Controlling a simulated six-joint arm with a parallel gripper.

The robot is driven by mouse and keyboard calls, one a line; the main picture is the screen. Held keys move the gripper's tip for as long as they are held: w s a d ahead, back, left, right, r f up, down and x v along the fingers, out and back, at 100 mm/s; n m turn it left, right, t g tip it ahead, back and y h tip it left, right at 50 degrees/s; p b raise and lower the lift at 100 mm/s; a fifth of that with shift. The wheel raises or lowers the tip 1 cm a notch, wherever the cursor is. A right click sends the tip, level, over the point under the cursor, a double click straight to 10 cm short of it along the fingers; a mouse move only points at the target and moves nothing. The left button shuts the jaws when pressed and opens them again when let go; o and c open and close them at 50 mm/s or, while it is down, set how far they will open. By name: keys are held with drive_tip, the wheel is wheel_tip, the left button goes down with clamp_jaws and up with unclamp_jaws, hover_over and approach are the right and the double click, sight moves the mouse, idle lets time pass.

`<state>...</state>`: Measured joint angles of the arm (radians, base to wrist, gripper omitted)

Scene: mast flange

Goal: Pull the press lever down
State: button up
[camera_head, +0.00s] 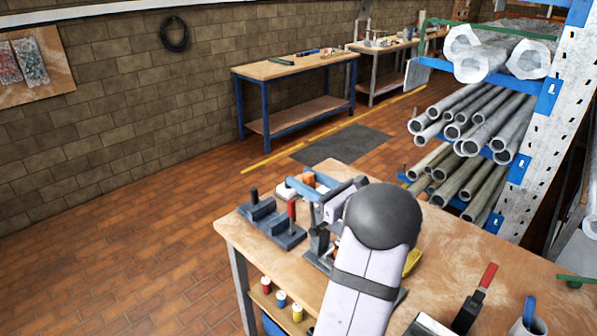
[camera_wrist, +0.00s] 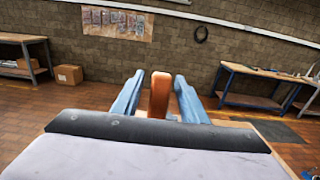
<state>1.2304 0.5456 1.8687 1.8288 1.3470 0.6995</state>
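An orange-brown lever grip (camera_wrist: 160,95) stands upright between the two blue fingers of my gripper (camera_wrist: 160,84) in the wrist view. Narrow gaps show on both sides of the grip, so the fingers look open around it and not closed on it. In the head view my gripper (camera_head: 303,181) is over the left part of the workbench, with the orange-brown grip (camera_head: 308,180) showing between the blue fingers. The press body and the lower lever are mostly hidden behind my gripper and arm.
On the wooden workbench (camera_head: 450,243), a dark fixture with a red handle (camera_head: 291,210) stands just below and left of my gripper. Another red-handled tool (camera_head: 488,276) is at the right. A rack of pipes (camera_head: 470,125) stands behind the bench.

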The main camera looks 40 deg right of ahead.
drive_tip(key=shift+w+p, duration=0.4)
drive_tip(key=shift+w, duration=0.85)
clamp_jaws()
